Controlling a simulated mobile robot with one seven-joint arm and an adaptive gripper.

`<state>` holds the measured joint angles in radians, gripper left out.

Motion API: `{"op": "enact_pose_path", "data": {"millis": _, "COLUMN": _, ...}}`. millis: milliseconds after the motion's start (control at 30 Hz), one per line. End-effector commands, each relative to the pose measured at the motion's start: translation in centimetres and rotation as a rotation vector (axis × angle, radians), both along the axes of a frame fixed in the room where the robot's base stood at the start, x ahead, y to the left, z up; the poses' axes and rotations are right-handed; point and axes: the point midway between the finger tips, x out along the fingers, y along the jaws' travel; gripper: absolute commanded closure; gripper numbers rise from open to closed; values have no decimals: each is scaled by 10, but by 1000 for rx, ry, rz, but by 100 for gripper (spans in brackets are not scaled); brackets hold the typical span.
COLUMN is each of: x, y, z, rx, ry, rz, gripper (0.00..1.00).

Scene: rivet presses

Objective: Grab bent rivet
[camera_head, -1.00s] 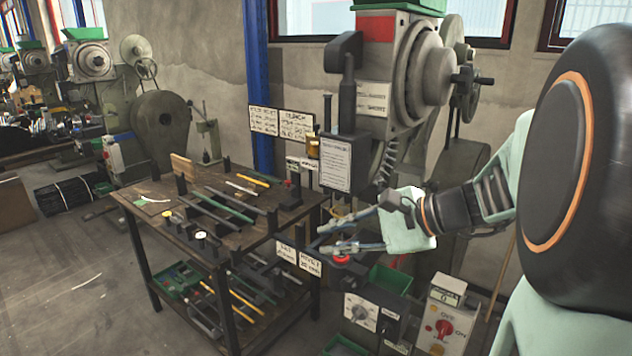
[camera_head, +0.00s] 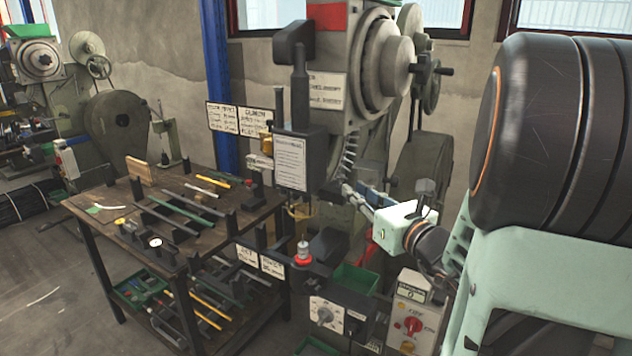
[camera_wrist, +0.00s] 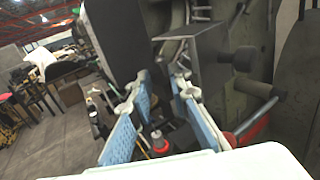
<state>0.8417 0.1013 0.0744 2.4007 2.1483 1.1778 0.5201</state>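I cannot make out the bent rivet in either view; it is too small or hidden. My gripper (camera_head: 348,192) is in front of the lower part of the rivet press (camera_head: 372,70), at the right of the head view. In the wrist view its two blue-padded fingers (camera_wrist: 162,84) stand apart with nothing seen between them, so it is open. A red-ringed post (camera_head: 303,257) stands on the press's front, below and left of the gripper. It also shows in the wrist view (camera_wrist: 159,143), low between the fingers.
A dark press block (camera_wrist: 215,58) is close to the right finger. A green bin (camera_head: 355,278) and control boxes (camera_head: 412,310) sit below the gripper. A wooden workbench (camera_head: 110,197) with rods and tools stands at the left. Open floor (camera_head: 40,270) lies beyond it.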

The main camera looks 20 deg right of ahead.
Motion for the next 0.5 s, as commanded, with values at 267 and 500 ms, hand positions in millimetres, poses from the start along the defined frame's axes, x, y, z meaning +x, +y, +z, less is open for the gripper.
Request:
{"op": "enact_pose_path", "data": {"millis": 267, "x": 27, "y": 3, "z": 2, "rx": 0, "ry": -1, "rz": 4, "gripper": 83}}
{"op": "enact_pose_path", "data": {"millis": 500, "x": 58, "y": 6, "z": 2, "rx": -1, "ry": 0, "rz": 3, "gripper": 83}}
